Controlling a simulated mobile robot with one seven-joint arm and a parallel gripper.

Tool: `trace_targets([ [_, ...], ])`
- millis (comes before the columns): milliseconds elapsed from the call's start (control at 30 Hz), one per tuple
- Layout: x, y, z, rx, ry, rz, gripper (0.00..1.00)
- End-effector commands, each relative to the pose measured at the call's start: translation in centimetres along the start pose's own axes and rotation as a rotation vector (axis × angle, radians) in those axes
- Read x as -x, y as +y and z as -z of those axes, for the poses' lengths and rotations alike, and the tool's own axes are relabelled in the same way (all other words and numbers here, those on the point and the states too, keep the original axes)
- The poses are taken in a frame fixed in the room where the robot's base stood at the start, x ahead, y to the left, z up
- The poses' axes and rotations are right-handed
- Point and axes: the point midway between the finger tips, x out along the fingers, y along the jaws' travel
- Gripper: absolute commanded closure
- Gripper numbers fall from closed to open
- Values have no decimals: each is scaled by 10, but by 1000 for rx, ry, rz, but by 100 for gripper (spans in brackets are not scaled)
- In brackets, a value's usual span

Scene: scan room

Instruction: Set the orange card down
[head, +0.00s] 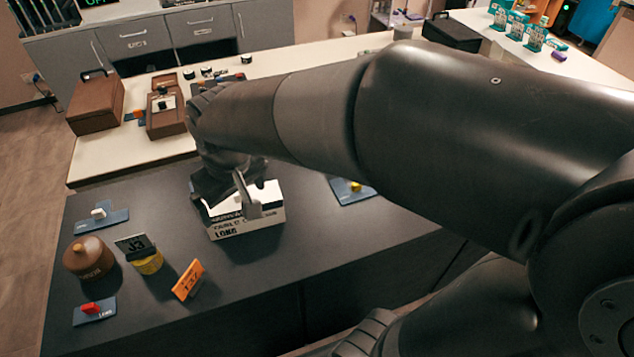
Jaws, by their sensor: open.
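The orange card (188,280) stands slightly tilted on the dark table (255,287) near its front edge, with dark marking on its face. Nothing holds it. My gripper (232,197) is open, up and to the right of the card and clearly apart from it. Its fingers are at a white box (247,228) with black lettering that includes "LONG". One light finger shows in front of the box. My wrist hides the back of the box, and I cannot tell whether the fingers touch it.
Left of the card are a yellow round item (149,264) with a black "J3" card (134,246), a brown lidded pot (90,258) and a blue mat (94,312) with a red piece. Bare table lies right of the card. Brown boxes (97,104) stand behind. My arm covers the right side.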

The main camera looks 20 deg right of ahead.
Motion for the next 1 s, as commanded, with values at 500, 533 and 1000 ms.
trace_targets([
  [500, 79, 89, -109, -378, 245, -127, 1],
  [533, 80, 90, -112, -387, 251, -131, 1],
  [1000, 82, 92, -119, -408, 264, -140, 1],
])
